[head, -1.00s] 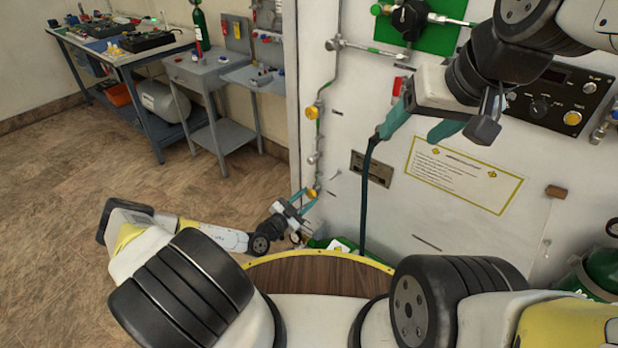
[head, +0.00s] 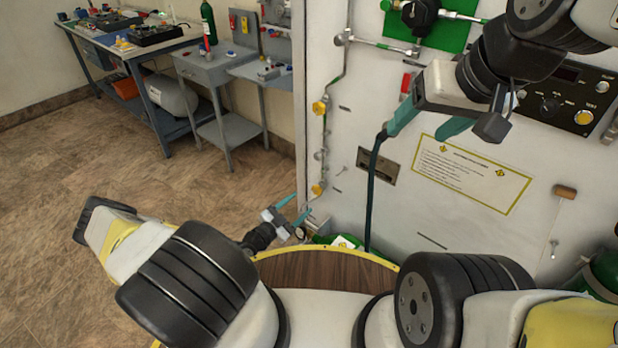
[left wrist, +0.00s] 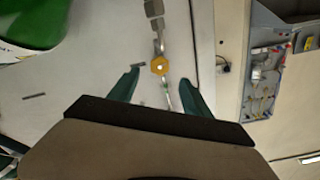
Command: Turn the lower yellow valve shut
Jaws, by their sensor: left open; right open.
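The lower yellow valve (head: 318,189) sits on the thin vertical pipe at the left edge of the white panel. My left gripper (head: 295,208) is open and empty, below and left of this valve and apart from it in the head view. In the left wrist view a yellow valve (left wrist: 160,67), apparently the lower one, shows between and beyond the open teal fingertips (left wrist: 160,84). My right gripper (head: 428,123) is open in front of the upper panel. A dark hose hangs at its left finger; I cannot tell whether they touch.
Another yellow valve (head: 319,107) is higher on the same pipe. A sign (head: 470,174) and a black control box (head: 560,95) are on the panel. A round wooden top (head: 325,271) with a yellow rim is below. Workbenches stand back left, with open floor before them.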

